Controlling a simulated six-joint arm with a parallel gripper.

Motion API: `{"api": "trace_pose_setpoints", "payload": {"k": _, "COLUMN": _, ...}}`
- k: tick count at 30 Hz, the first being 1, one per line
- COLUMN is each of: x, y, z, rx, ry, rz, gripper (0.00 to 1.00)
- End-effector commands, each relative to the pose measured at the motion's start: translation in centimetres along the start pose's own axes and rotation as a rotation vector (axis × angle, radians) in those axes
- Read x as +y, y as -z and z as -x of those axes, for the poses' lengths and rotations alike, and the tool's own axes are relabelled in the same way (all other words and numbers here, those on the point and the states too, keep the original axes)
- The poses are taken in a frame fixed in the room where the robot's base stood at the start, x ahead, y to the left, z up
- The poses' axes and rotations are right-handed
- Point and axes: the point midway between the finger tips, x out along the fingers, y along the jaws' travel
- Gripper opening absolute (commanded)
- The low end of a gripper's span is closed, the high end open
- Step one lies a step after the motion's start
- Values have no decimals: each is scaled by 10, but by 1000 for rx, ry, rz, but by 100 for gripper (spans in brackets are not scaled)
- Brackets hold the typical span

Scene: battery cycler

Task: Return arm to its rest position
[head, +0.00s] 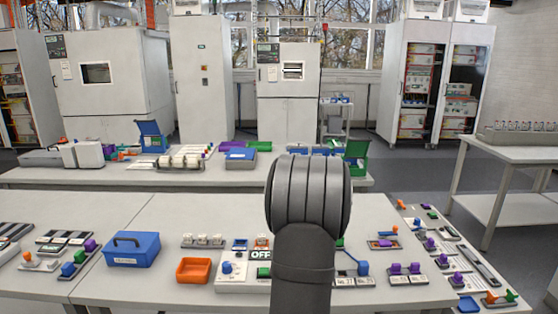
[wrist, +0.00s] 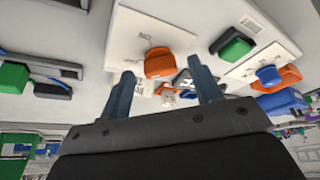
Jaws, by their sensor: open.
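My gripper (wrist: 160,66) shows in the wrist view with its two dark blue-grey fingers spread apart. Nothing is clearly held; a small pale fitting (wrist: 168,97) shows between the fingers, and I cannot tell how far beyond them it lies. An orange knob (wrist: 158,62) on a white panel appears behind the fingertips. In the head view my arm rises in the middle over the near bench (head: 170,215) and hides part of it. The fingers are hidden there.
A blue lidded box (head: 132,249), an orange tray (head: 193,270) and a panel with a blue knob (head: 227,267) stand left of my arm. Several purple-knobbed fixtures (head: 405,268) lie to the right. Behind is a second bench (head: 60,177) with an open green box (head: 357,155).

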Motion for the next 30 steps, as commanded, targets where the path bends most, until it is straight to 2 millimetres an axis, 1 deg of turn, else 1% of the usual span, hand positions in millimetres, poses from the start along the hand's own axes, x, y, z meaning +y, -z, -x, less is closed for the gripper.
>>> {"api": "trace_pose_setpoints", "payload": {"k": 25, "x": 1, "y": 0, "z": 166, "rx": 1, "ry": -4, "rz": 1, "gripper": 58}}
{"api": "trace_pose_setpoints", "payload": {"k": 26, "x": 0, "y": -1, "z": 166, "rx": -1, "ry": 0, "rz": 1, "gripper": 58}}
{"api": "trace_pose_setpoints", "payload": {"k": 27, "x": 0, "y": -1, "z": 151, "rx": -4, "ry": 4, "rz": 0, "gripper": 58}}
{"api": "trace_pose_setpoints", "payload": {"k": 30, "x": -1, "y": -1, "z": 130, "rx": -4, "ry": 5, "rz": 1, "gripper": 58}}
